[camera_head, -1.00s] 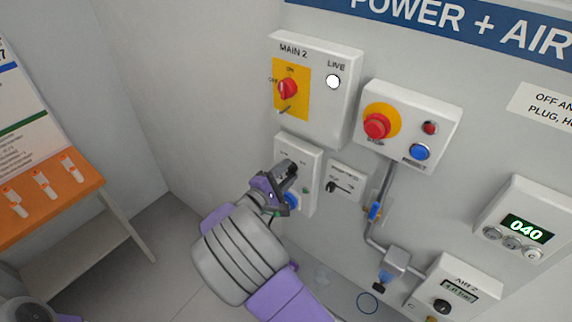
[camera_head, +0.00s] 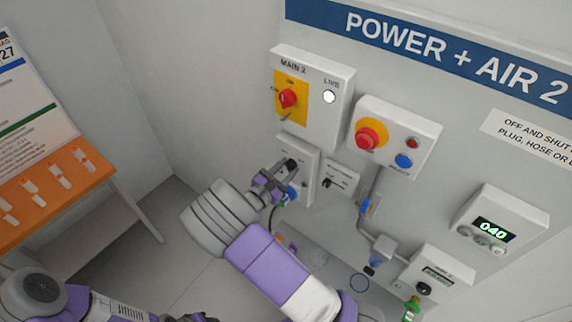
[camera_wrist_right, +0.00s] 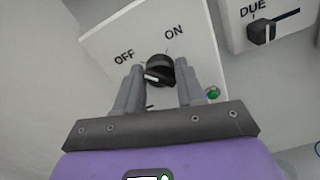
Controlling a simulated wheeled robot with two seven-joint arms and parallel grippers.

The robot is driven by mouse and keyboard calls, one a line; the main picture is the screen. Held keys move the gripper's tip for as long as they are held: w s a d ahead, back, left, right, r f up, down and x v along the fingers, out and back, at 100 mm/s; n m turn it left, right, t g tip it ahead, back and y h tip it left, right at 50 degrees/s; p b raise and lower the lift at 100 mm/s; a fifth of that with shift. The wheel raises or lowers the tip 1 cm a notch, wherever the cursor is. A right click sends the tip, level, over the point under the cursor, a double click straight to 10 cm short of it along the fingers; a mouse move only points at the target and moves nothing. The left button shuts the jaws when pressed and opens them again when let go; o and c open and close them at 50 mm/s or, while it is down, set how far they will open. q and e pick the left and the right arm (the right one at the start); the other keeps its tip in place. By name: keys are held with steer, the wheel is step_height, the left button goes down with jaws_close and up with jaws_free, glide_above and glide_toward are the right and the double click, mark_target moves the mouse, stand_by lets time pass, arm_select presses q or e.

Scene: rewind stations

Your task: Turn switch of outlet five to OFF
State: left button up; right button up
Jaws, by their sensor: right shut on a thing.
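The switch is a black round knob (camera_wrist_right: 159,70) with a white mark, on a white box between the printed words OFF and ON. Its white mark lies on the left side, below OFF. In the head view the white switch box (camera_head: 311,165) is partly hidden behind my right gripper (camera_head: 279,177). In the right wrist view my right gripper (camera_wrist_right: 159,88) is shut on the knob, one finger on each side. No outlet number is readable on the box.
Above are the MAIN 2 box (camera_head: 330,120) with a red rotary switch and a box with a red emergency button (camera_head: 368,138). A DUE box (camera_head: 341,179) sits close at the right. A green lamp (camera_wrist_right: 213,93) is beside the knob. An orange table (camera_head: 95,178) stands left.

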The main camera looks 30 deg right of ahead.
steer(key=shift+n, duration=0.5)
steer(key=o, duration=1)
steer(key=v, duration=0.7)
steer(key=shift+s+a, duration=0.1)
steer(key=shift+a, duration=0.2)
